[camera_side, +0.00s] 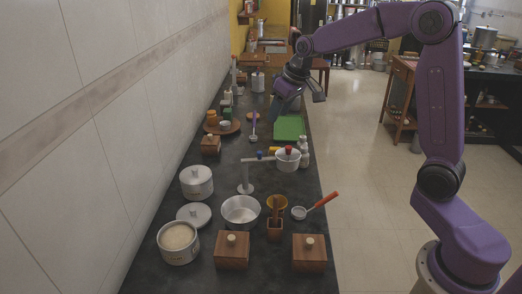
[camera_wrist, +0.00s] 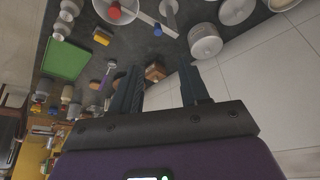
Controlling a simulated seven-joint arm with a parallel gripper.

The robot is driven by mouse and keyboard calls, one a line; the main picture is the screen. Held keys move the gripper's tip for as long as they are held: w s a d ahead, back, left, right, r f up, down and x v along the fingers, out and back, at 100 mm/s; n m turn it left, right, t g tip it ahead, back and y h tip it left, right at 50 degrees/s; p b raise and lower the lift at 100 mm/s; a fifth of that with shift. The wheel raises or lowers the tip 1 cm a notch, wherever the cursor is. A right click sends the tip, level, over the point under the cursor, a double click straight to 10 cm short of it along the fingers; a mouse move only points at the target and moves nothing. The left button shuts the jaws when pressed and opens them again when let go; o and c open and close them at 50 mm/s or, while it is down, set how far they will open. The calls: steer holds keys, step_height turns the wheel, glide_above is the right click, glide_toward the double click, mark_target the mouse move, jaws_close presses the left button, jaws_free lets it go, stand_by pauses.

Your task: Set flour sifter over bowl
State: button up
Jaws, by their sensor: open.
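The flour sifter is probably the small round metal cup (camera_side: 300,212) with an orange-red handle (camera_side: 325,199), lying on the dark counter at the near right in the side view. A wide steel bowl (camera_side: 240,211) stands to its left, open and upright. My gripper (camera_side: 296,103) is open and empty, raised above the far part of the counter, well away from both. In the wrist view, its two spread fingers (camera_wrist: 161,88) have nothing between them; I cannot make out the sifter there.
Around the bowl stand an open canister of pale powder (camera_side: 178,241), a lidded canister (camera_side: 197,182), a loose lid (camera_side: 194,214) and wooden boxes (camera_side: 231,250) (camera_side: 309,253). A green board (camera_side: 290,128) lies beyond.

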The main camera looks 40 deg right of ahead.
mark_target(260, 152)
steer(key=x, duration=1.7)
steer(key=shift+w+d+f, duration=0.2)
jaws_close()
